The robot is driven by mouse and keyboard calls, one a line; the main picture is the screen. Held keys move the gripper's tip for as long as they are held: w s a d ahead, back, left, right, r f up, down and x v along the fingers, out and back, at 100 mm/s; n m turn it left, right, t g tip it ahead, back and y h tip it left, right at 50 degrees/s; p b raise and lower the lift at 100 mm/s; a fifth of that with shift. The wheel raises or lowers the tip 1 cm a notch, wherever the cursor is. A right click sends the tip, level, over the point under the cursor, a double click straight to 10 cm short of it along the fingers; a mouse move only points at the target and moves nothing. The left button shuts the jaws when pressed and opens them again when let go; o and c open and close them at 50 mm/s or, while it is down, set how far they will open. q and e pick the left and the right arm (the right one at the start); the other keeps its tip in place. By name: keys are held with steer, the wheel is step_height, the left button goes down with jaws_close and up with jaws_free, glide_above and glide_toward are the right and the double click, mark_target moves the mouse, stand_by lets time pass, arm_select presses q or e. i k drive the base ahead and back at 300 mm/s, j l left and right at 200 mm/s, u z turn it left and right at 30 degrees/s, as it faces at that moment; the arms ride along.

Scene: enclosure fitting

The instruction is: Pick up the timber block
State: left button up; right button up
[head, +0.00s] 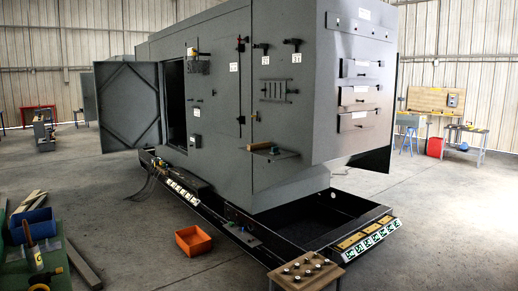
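I cannot single out one timber block with certainty. Several pale timber lengths (33,199) lie at the left, behind a blue bin. A darker, long beam-like piece (84,266) lies on the floor beside the green surface at the lower left.
A large grey enclosure (215,110) with an open door (128,105) stands on a black base frame. An orange bin (193,240) and a low wooden stand with knobs (305,270) are in front. The blue bin (33,226) is left.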

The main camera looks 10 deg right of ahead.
mark_target(267, 145)
steer(key=i+l+z, duration=0.1)
steer(key=i, duration=0.3)
steer(key=i+l+z, duration=0.1)
steer(key=i+l, duration=0.15)
steer(key=i, duration=0.2)
steer(key=i+l+z, duration=0.15)
steer(key=i, duration=0.25)
steer(key=i+j+u, duration=0.1)
steer(key=i+u, duration=0.25)
steer(key=i, duration=0.2)
steer(key=i+u, duration=0.4)
steer(key=i, duration=0.2)
steer(key=i+l+u, duration=0.35)
steer(key=i, duration=0.2)
steer(key=i+z, duration=0.15)
steer(key=i, duration=0.35)
steer(key=i+j+z, duration=0.15)
steer(key=i, duration=0.35)
steer(key=i+j+z, duration=0.15)
steer(key=i, duration=0.3)
steer(key=i+j, duration=0.05)
